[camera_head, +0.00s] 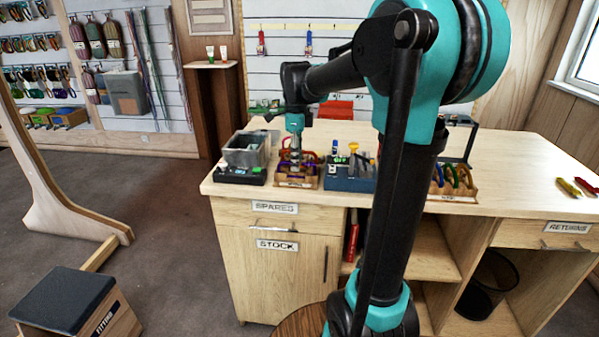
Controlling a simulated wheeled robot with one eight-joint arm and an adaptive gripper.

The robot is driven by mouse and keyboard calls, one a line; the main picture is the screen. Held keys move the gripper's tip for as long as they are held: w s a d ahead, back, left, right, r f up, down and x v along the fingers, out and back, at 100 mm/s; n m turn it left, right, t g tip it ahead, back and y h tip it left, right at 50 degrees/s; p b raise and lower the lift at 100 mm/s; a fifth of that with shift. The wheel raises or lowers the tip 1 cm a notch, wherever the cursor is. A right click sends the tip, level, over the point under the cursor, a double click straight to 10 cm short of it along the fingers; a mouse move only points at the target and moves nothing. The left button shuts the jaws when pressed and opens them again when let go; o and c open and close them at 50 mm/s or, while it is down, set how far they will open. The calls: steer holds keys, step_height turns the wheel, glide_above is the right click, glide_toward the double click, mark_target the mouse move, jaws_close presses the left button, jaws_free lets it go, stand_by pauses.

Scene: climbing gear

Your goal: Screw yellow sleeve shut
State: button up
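My gripper (295,155) points down over a small wooden rack (297,184) on the counter, at the rack's coloured carabiners. Red and purple carabiners (309,160) show beside and behind the fingers. The fingers are too small and overlapped to tell whether they are open, shut or touching a carabiner. I cannot make out a yellow sleeve on any carabiner. A yellow-topped item (354,147) stands in the dark blue-grey tray (350,184) right of the rack. A second wooden rack (458,194) holds green, yellow and blue carabiners, partly behind my arm.
A grey bin (246,150) on a black scale-like base (240,176) stands left of the rack. My arm hides the middle of the counter (540,160). Its right side is mostly clear, with yellow and red items (575,187) near the right edge.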

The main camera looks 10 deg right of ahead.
steer(key=shift+s, duration=0.15)
steer(key=shift+f, duration=0.2)
steer(key=shift+f, duration=1.25)
steer(key=shift+w+d, duration=0.2)
steer(key=shift+w, duration=0.5)
steer(key=shift+r, duration=0.15)
